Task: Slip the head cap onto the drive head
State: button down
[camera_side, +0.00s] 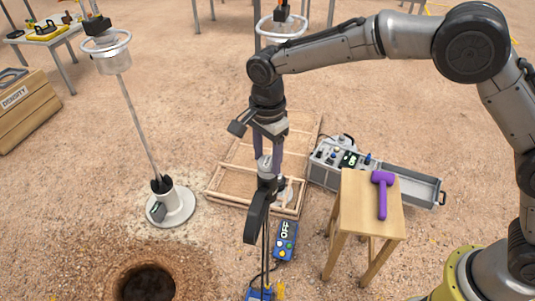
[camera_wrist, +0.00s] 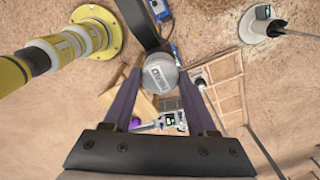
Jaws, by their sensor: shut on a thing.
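My gripper (camera_side: 266,172) has purple fingers pointing down and is shut on a grey round cap (camera_side: 264,163). In the wrist view the cap's top (camera_wrist: 159,75), lettered HEAD, sits between the fingertips (camera_wrist: 161,82). I take it to be the head cap. Directly below it in the side view is a black curved part (camera_side: 257,212); in the wrist view this black part (camera_wrist: 138,18) reaches up to the cap. The drive head is not clearly distinguishable; the cap and fingers may hide it. I cannot tell whether the cap is seated on anything.
A wooden stool (camera_side: 362,215) holds a purple mallet (camera_side: 382,190). A control case (camera_side: 337,155) and wooden frame (camera_side: 232,182) lie behind. A blue OFF box (camera_side: 285,240) stands close by. A ring-handled pole (camera_side: 138,120) and a hole (camera_side: 145,283) are left.

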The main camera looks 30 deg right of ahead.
aim_at(267, 161)
jog(key=shift+f, duration=0.2)
jog(key=shift+c, duration=0.6)
grip_release()
jog(key=shift+r, duration=2.5)
